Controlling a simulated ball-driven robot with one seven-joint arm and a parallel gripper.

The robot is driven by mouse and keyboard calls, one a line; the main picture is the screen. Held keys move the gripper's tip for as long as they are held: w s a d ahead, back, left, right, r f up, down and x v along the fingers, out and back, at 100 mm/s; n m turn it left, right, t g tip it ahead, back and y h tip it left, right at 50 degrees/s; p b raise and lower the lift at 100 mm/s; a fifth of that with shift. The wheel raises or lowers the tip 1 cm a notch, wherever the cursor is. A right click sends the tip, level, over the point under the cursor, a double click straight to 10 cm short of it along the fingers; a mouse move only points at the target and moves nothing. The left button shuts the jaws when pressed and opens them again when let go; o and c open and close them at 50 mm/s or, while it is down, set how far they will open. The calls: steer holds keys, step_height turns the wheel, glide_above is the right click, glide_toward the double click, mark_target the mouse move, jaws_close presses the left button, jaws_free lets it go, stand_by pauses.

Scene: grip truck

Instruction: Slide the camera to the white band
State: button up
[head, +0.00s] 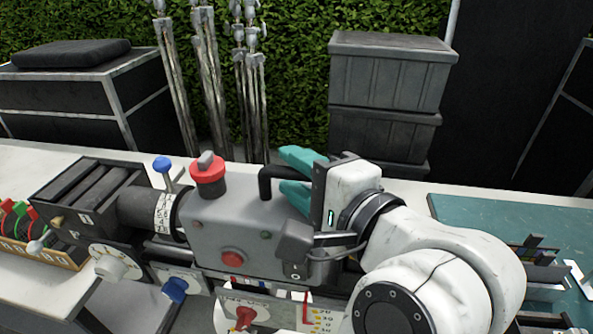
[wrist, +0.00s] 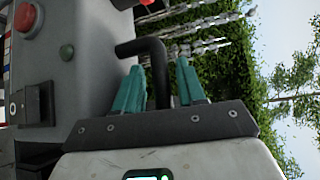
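The camera (head: 228,235) is a grey box body with a lens, a black matte box (head: 85,195) at its left and a black bent handle (head: 268,183). It sits level on a dark support; its grey side also shows in the wrist view (wrist: 75,70). My gripper (head: 297,178) has teal fingers and is at the camera's upper right. In the wrist view its fingers (wrist: 160,88) stand apart with the handle (wrist: 158,65) between them; a gap shows at least on the right side. A white numbered ring (head: 163,215) circles the lens. I cannot make out a separate white band on the support.
A pale panel with a red knob (head: 244,318) and a scale is below the camera. A teal mat (head: 480,217) lies right. Stacked grey crates (head: 388,75) and metal stands (head: 210,90) are behind.

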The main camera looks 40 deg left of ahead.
steer(key=b+v, duration=0.1)
steer(key=v, duration=0.9)
steer(key=shift+s+d+r, duration=0.1)
steer(key=shift+d, duration=0.2)
stand_by(0.4)
